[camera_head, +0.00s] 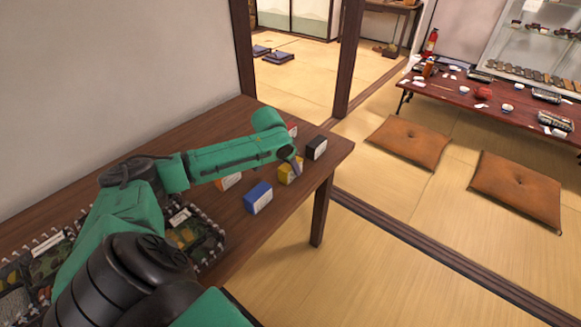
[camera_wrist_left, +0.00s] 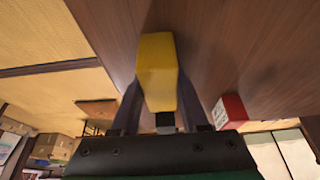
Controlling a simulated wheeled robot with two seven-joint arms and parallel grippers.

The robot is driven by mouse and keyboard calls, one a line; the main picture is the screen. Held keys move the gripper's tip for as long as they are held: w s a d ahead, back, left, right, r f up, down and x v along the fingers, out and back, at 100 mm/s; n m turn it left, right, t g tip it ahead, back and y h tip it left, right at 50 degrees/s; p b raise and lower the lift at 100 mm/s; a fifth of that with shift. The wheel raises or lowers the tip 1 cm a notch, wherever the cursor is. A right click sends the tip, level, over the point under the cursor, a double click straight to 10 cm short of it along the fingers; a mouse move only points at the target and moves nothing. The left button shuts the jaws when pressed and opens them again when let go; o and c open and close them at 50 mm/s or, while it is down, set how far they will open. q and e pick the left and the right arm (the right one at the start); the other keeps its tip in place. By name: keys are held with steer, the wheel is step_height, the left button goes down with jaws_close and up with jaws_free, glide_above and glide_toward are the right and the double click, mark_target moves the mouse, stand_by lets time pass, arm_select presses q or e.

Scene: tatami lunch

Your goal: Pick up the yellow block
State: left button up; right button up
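The yellow block (camera_head: 285,176) is on the wooden table near its front right edge, partly behind my left gripper (camera_head: 296,166). In the left wrist view the yellow block (camera_wrist_left: 158,75) lies between the two fingers of my left gripper (camera_wrist_left: 158,95), one finger along each side. The fingers are very close to its sides; whether they touch it is not clear. The block appears to be on the table, with no clear gap below. My right gripper is not in view.
A blue block (camera_head: 258,198) stands just left of the yellow one, a black block (camera_head: 317,148) to its right. An orange block (camera_head: 230,181) and a red block (camera_wrist_left: 231,110) are partly hidden by my arm in the head view. The table edge (camera_head: 335,168) is close.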

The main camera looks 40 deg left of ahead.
arm_select(q)
jaws_close()
